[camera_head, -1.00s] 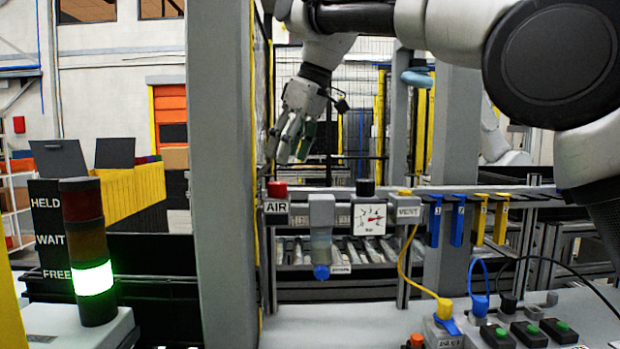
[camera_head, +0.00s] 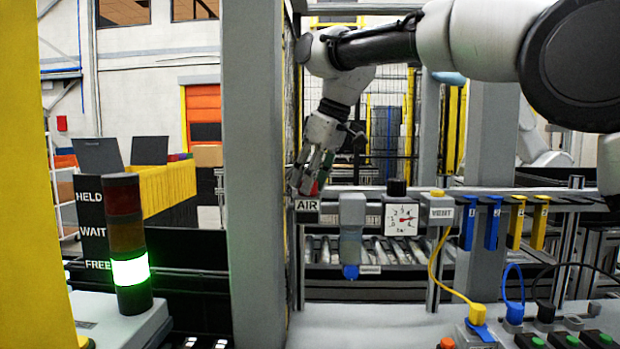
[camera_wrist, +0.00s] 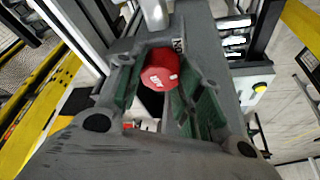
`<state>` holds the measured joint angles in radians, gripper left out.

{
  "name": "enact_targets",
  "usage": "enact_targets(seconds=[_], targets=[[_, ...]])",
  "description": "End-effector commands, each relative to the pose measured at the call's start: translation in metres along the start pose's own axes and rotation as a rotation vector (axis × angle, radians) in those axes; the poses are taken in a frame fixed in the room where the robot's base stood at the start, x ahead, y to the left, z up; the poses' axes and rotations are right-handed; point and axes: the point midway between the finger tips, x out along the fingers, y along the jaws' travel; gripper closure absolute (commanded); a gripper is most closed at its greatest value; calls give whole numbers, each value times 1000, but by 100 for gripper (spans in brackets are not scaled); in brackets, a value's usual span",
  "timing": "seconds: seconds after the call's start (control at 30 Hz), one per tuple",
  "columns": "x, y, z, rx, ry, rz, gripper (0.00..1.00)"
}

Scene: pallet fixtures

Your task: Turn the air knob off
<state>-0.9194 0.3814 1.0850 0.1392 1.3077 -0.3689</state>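The red air knob (camera_wrist: 158,72) sits on top of the post labelled AIR (camera_head: 307,206). In the head view my gripper (camera_head: 309,186) is right at the knob, and its fingers hide most of it. In the wrist view my gripper (camera_wrist: 155,100) is open, with one green-padded finger on each side of the red knob.
A pressure gauge (camera_head: 402,219) and a VENT box (camera_head: 437,208) stand right of the AIR post on the same rail. A large grey column (camera_head: 254,160) stands close left of my gripper. The signal tower (camera_head: 126,240) shows green at FREE.

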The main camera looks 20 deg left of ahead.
Motion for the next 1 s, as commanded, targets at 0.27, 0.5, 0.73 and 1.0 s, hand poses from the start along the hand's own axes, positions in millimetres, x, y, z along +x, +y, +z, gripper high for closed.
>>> enact_targets(seconds=[0.27,0.5,0.73,1.0], targets=[[0,0,0,7,0,3,88],[-1,-1,0,81,1,34,88],[-1,-2,0,238,2,101,88],[0,-3,-1,473,1,199,88]])
